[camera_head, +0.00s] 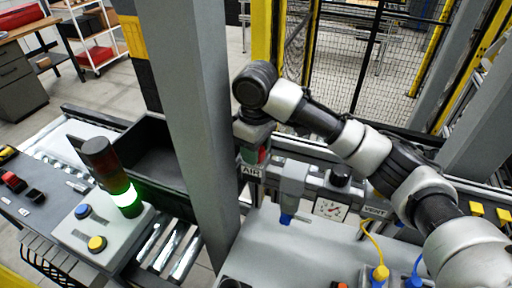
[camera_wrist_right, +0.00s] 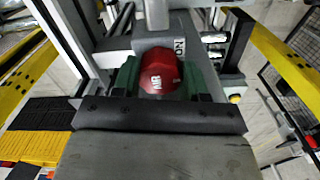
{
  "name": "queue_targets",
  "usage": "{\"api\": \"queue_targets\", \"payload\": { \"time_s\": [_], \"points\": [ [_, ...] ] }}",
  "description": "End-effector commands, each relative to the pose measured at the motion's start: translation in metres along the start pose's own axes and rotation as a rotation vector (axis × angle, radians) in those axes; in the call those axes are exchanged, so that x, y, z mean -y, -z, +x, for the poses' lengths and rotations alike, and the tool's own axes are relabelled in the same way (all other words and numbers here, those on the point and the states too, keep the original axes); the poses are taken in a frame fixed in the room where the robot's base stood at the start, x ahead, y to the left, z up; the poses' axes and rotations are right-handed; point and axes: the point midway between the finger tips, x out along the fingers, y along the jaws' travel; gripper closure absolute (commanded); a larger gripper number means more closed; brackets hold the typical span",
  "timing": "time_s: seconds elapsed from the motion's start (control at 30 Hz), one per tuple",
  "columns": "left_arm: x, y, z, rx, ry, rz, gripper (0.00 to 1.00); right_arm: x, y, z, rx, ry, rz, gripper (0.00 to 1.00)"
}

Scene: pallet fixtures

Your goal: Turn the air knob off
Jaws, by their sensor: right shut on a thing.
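The red air knob (camera_wrist_right: 160,72) shows in the right wrist view between the two green fingers of my right gripper (camera_wrist_right: 161,80). White lettering is on the knob's face. My right gripper is shut on it. In the head view the gripper (camera_head: 254,152) reaches down behind the grey post, and only a little of the red knob (camera_head: 263,154) shows beside it. An AIR label (camera_head: 251,172) is just below. The knob's exact turn angle is hard to tell. My left gripper is not in view.
A pressure gauge (camera_head: 328,208) and a VENT label (camera_head: 375,212) sit to the right on the same air line. A grey post (camera_head: 195,120) stands close to the left of the gripper. A signal tower (camera_head: 112,178), lit green, stands on the button box (camera_head: 88,236).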

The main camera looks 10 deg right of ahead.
Motion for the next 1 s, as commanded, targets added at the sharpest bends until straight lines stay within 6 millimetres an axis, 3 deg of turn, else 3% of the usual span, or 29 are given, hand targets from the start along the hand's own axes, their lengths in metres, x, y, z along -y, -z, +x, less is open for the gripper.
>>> {"api": "queue_targets", "payload": {
  "time_s": [0.5,1.0],
  "points": [
    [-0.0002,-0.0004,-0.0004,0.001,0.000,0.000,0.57,-0.0011,0.0004,-0.0027,-0.005,-0.002,0.389,0.80],
    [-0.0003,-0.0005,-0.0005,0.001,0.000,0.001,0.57,-0.0014,0.0004,-0.0032,-0.006,-0.002,0.492,0.80]
  ]
}}
